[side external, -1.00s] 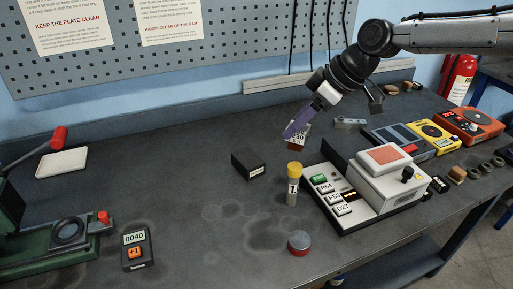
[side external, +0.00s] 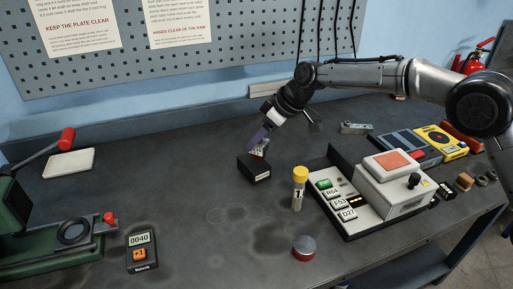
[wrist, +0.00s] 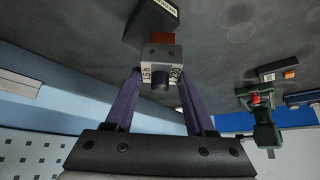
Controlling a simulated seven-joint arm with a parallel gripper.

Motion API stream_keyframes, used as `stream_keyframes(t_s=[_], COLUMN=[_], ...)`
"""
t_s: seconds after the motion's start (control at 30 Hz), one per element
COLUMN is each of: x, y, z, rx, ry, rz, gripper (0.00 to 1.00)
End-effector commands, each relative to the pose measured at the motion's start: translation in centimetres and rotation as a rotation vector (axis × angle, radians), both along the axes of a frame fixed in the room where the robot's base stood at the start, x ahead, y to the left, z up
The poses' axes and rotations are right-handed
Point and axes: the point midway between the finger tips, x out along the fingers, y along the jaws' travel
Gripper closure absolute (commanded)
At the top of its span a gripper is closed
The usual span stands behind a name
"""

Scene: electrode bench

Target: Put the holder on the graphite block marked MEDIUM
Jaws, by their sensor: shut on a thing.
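The holder, a small grey-white block with printed characters and an orange-red base, is between my gripper's purple fingers in the wrist view (wrist: 160,72). My gripper (side external: 260,143) is shut on it; the fingers partly hide the holder in the side external view (side external: 263,150). A black graphite block (side external: 255,170) with a small white label stands on the bench right by the held holder. It also shows in the wrist view (wrist: 140,30), just beyond the holder. Its label is too small to read surely. The holder overlaps the block's far top edge in the side view; I cannot tell whether they touch.
A yellow-capped vial (side external: 299,188) and a white instrument (side external: 385,185) with buttons stand right of the block. A round grey-and-red piece (side external: 304,247) lies in front. A counter (side external: 142,252) and a green press (side external: 60,240) are at left. The bench between is clear.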

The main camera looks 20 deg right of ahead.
Motion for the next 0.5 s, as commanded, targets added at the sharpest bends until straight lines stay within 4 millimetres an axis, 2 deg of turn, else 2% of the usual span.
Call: stream_keyframes(t_s=[0.07, 0.3, 0.5], x=[0.4, 0.5, 0.5], y=[0.2, 0.2, 0.2], z=[-0.2, -3.1, -3.2], rx=[0.003, 0.002, 0.003], ry=[-0.006, -0.005, -0.007], rz=[0.0, -0.001, -0.001], gripper=[1.0, 1.0, 1.0])
